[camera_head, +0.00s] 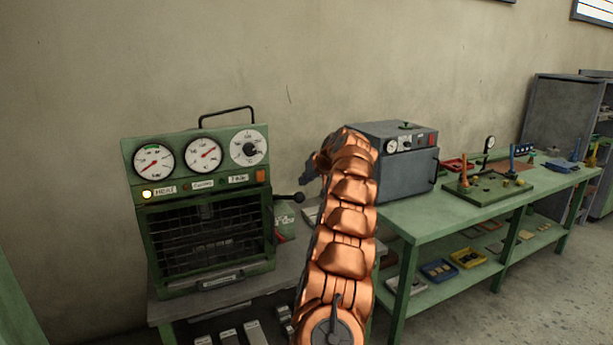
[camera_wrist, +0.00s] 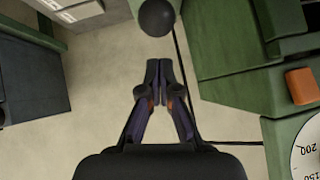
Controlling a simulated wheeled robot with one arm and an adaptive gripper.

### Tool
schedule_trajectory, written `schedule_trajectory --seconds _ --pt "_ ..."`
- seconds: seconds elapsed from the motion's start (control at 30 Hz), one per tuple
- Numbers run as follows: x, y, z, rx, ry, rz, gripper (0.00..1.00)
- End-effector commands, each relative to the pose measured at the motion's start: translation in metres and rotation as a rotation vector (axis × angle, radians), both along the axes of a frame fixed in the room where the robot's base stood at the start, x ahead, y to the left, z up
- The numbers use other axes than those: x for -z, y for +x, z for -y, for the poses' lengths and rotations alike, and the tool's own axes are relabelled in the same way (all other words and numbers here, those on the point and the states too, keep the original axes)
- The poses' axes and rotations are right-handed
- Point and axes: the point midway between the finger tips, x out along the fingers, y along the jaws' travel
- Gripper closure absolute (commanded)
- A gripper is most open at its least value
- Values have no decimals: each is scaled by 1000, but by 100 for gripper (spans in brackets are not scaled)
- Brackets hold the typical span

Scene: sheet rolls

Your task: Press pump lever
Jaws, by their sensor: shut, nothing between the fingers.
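The lever (camera_head: 287,197) sticks out from the right side of the green press and ends in a black ball knob. The knob (camera_wrist: 158,17) also shows at the top of the wrist view, just beyond my fingertips. My gripper (camera_wrist: 158,72) is shut and empty, its two fingers together and pointing towards the knob with a small gap between. In the head view my gripper (camera_head: 308,180) is dark and partly hidden by my copper arm, slightly above and right of the knob. The green press (camera_head: 202,245) carries gauges and a lit lamp.
A grey machine (camera_head: 405,165) stands right of my arm on a green bench (camera_head: 420,215) with fixtures and small trays. The press's green side (camera_wrist: 240,60) is close on the right of my gripper. A plain wall lies behind.

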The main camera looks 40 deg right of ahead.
Motion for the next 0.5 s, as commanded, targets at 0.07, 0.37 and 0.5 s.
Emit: schedule_trajectory --seconds 0.07,0.37,0.5 --pt "4 0 -3 -2 4 -3 100" --pt "20 1 -4 -2 3 -3 100" --pt "23 2 -4 -1 0 -2 100"
